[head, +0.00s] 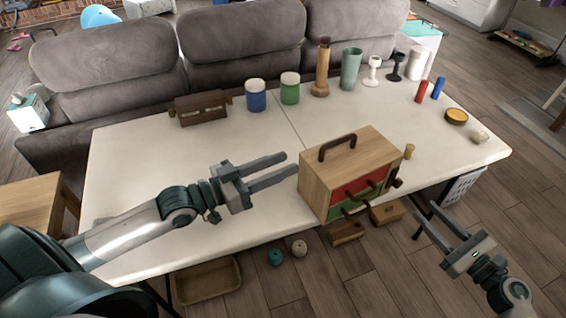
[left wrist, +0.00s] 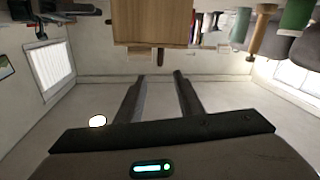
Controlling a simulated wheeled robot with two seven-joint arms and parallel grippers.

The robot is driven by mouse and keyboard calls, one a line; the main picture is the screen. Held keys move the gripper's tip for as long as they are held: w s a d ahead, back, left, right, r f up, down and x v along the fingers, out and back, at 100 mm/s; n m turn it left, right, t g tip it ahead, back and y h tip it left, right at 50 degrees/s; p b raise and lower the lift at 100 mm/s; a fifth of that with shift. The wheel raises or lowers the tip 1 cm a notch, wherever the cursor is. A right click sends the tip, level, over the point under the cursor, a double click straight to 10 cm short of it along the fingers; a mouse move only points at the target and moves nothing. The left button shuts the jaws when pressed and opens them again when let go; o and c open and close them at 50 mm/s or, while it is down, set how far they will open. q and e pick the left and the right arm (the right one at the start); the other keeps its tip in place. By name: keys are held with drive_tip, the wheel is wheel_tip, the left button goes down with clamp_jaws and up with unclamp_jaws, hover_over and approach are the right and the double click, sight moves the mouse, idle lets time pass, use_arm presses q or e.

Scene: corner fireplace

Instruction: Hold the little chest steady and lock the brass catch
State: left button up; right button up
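The little chest (head: 318,185) is a light wooden box with a dark handle on top. It stands upright near the front edge of the white table, with red and green drawer fronts facing right. A dark brownish fitting (head: 396,179), perhaps the catch, is on its far right side; its setting is too small to tell. My left gripper (head: 290,164) is open and empty, its fingertips just left of the chest. The left wrist view shows the chest's plain wooden side (left wrist: 150,22) beyond the open fingers. My right gripper (head: 424,214) is open and empty, right of the chest beyond the table edge.
A brown box (head: 201,108), blue jar (head: 256,98), green jar (head: 290,91) and several upright vessels stand along the back. A small tan peg (head: 409,151) is right of the chest. The table's left side is clear.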

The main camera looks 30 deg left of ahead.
sight(351, 137)
use_arm(q)
drive_tip(key=shift+w+d, duration=0.1)
drive_tip(key=shift+w, duration=0.05)
drive_tip(key=x, duration=1.7)
drive_tip(key=shift+f, duration=0.1)
drive_tip(key=shift+c, duration=0.7)
